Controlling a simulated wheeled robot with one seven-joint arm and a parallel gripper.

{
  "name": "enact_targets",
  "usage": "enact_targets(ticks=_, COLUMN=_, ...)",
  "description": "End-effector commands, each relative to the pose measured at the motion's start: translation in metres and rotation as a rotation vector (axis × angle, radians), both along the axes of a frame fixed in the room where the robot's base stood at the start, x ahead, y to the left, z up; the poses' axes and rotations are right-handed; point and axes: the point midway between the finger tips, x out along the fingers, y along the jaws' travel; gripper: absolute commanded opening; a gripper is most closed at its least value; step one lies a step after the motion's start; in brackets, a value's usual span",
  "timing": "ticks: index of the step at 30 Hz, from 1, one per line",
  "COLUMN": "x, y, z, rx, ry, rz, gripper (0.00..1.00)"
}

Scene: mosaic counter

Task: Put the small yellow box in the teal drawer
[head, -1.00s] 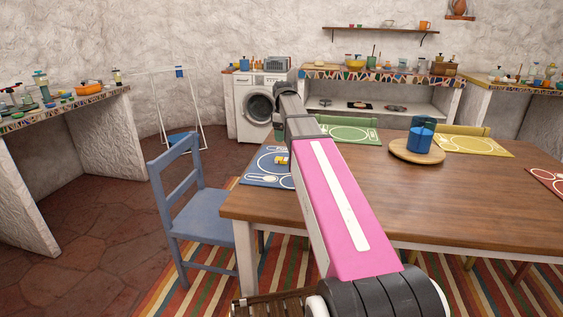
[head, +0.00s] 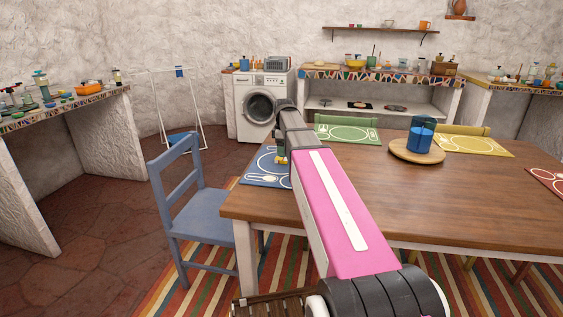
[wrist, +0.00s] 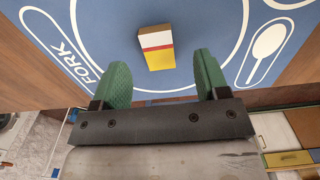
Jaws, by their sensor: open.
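The small yellow box (wrist: 158,58) lies on the blue placemat (wrist: 195,22) in the wrist view, with a yellow part, a white band, a red band and a brown side. My gripper (wrist: 160,75) is open, its two green fingers apart, with the box ahead between the fingertips and not gripped. In the head view my gripper (head: 281,154) is over the blue placemat (head: 262,180) at the table's left end, and my arm hides part of that spot. I cannot make out a teal drawer for certain.
The wooden table (head: 350,200) carries a round board (head: 405,155) with a blue container and more placemats. A blue chair (head: 200,210) stands at the table's left end. A unit with coloured fronts (wrist: 290,158) shows at lower right in the wrist view.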

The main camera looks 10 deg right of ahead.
Motion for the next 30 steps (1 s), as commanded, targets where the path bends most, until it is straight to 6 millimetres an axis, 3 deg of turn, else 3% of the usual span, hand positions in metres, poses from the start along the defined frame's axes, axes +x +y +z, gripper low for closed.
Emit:
enact_targets(ticks=9, x=0.002, y=-0.002, z=-0.040, rx=0.000, ry=0.000, rz=0.000, gripper=0.68)
enact_targets(ticks=17, x=0.002, y=-0.002, z=-0.043, rx=0.000, ry=0.000, rz=0.000, gripper=0.68)
enact_targets(ticks=22, x=0.002, y=-0.002, z=-0.043, rx=0.000, ry=0.000, rz=0.000, gripper=0.16)
enact_targets(ticks=30, x=0.002, y=-0.002, z=-0.043, rx=0.000, ry=0.000, rz=0.000, gripper=0.11)
